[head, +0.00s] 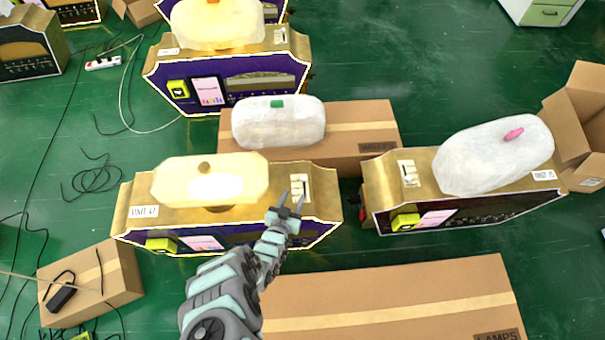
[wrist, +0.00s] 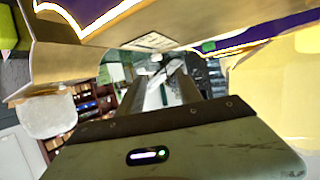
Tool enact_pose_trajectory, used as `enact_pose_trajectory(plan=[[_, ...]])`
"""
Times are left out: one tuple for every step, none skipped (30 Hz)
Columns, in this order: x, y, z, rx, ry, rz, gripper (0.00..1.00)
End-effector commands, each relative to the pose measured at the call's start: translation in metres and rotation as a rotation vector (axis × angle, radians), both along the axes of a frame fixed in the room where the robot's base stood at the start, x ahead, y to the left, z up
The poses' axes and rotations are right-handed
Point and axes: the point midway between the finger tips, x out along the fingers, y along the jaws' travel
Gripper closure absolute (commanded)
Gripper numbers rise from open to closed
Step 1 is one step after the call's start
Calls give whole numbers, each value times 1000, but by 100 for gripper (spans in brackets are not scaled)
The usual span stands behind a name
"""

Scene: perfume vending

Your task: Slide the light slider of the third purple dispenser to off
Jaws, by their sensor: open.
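A gold and purple dispenser labelled "UNIT 61" (head: 145,212) stands at the front left, with its lamp glowing warm yellow. Its white light slider panel (head: 299,187) is on the right of the gold top. My gripper (head: 291,194) is open and empty, with its fingertips at or just over this panel; contact cannot be told. The fingers partly hide the panel, so the knob's position is unclear. In the wrist view, my fingers (wrist: 166,92) point between gold and purple surfaces, with a pale plate (wrist: 154,42) just above them. Which dispenser counts as third is not marked.
Another lit purple dispenser (head: 255,63) stands behind. A dispenser with a dark front and unlit white lamp (head: 480,190) stands right. Cardboard boxes lie behind (head: 345,155) and in front (head: 400,293) of the near one. Cables cross the green floor at left.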

Motion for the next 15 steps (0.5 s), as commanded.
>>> enact_pose_trajectory(plan=[[-5,0,2,-3,18,-6,58],[-6,0,1,-4,24,-10,58],[-7,-1,0,-4,28,-13,58],[-7,-1,-1,-4,30,-14,58],[-6,-1,-2,-4,32,-15,58],[-4,-2,-4,-4,32,-15,58],[-2,-3,-6,-4,32,-15,58],[1,-4,-7,-4,32,-15,58],[5,-5,-9,-2,30,-15,58],[9,-6,-10,-1,28,-15,58],[13,-7,-11,-3,26,-15,58],[18,-9,-13,-5,26,-13,58],[23,-10,-16,-3,25,-14,58],[27,-11,-19,0,25,-14,58],[33,-12,-21,-1,26,-14,58]])
